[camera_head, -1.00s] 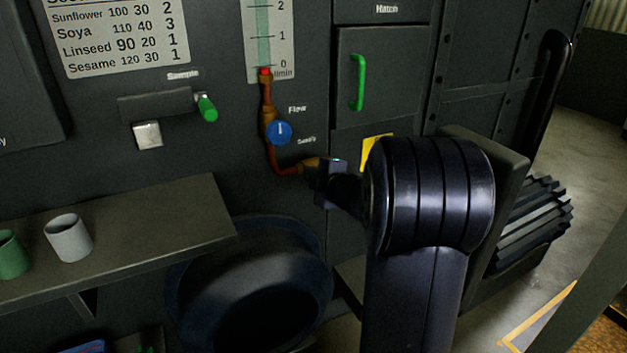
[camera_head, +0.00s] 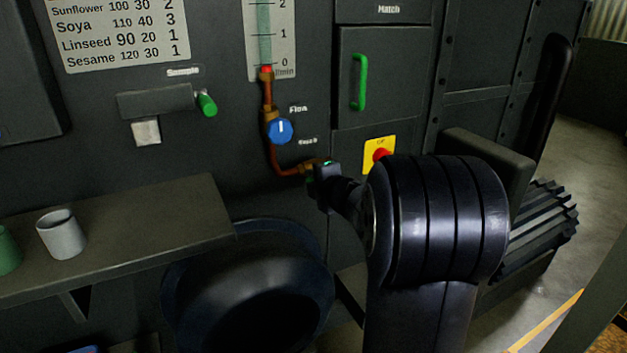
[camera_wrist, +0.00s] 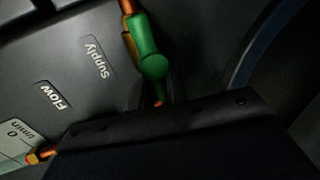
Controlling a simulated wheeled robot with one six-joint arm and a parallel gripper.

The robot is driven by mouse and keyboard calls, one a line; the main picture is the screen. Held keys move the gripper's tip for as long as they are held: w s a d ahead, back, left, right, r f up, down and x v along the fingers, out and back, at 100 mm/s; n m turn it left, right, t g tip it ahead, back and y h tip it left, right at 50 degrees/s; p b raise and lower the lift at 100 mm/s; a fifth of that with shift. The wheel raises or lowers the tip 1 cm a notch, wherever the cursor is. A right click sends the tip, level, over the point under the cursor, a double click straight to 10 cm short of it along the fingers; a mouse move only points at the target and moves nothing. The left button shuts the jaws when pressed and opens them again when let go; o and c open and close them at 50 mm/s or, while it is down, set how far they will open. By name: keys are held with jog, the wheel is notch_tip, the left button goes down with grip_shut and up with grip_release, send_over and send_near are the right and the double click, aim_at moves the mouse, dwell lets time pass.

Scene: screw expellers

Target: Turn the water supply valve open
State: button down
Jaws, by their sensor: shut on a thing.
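The water supply valve has a green handle (camera_wrist: 152,66) on a copper-coloured pipe (camera_wrist: 127,8), beside the "Supply" label in the wrist view. The handle's lower end runs behind the dark body of my gripper. In the head view my gripper (camera_head: 326,182) is at the right end of the copper pipe (camera_head: 286,171), below the "Supply" label, and mostly covers the valve. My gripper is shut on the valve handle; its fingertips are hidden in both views.
A blue flow knob (camera_head: 280,131) sits on the pipe just up and left of my gripper. A yellow plate with a red button (camera_head: 381,155) is close on the right. A shelf (camera_head: 130,225) with cups juts out at the left. A hatch with a green handle (camera_head: 359,82) is above.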

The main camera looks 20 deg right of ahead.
jog(key=shift+f, duration=0.1)
jog(key=c, duration=1.5)
grip_release()
jog(key=shift+o, duration=0.2)
jog(key=p+v, duration=0.3)
jog(key=v, duration=0.8)
jog(key=shift+w, duration=0.1)
jog(key=b+x, duration=0.3)
jog(key=x, duration=0.7)
jog(key=shift+w+f, duration=0.15)
jog(key=shift+w, duration=0.3)
